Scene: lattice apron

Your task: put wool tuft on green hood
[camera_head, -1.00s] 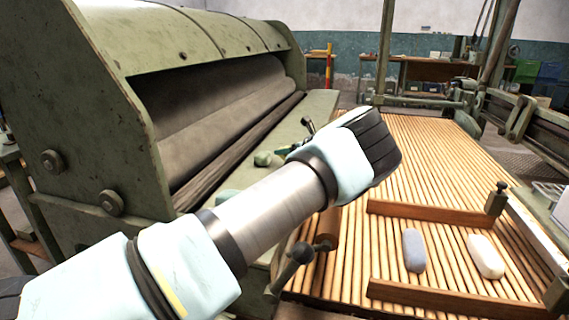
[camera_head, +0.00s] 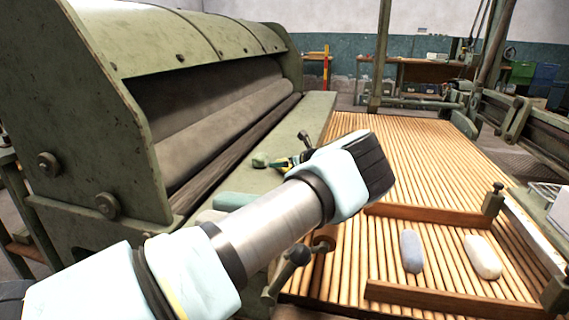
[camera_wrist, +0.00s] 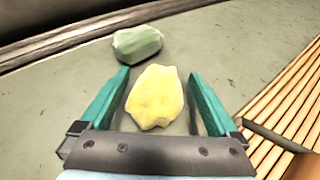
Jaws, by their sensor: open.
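A yellow lump (camera_wrist: 156,97), which looks like a wool tuft, lies on the green-grey ledge in the wrist view. My gripper (camera_wrist: 159,74) is open, with one teal finger on each side of the lump and a gap on both sides. In the head view my gripper (camera_head: 284,164) is small and partly hidden behind my own wrist, above the ledge. The green hood (camera_head: 195,38) is the worn curved cover on top of the roller machine, at the upper left and higher than the ledge.
A green lump (camera_wrist: 137,43) lies on the ledge just beyond the yellow one; it also shows in the head view (camera_head: 259,160). A blue-grey lump (camera_head: 411,252) and a white lump (camera_head: 483,257) lie on the slatted lattice (camera_head: 400,150) between wooden rails. The dark roller (camera_head: 215,115) borders the ledge.

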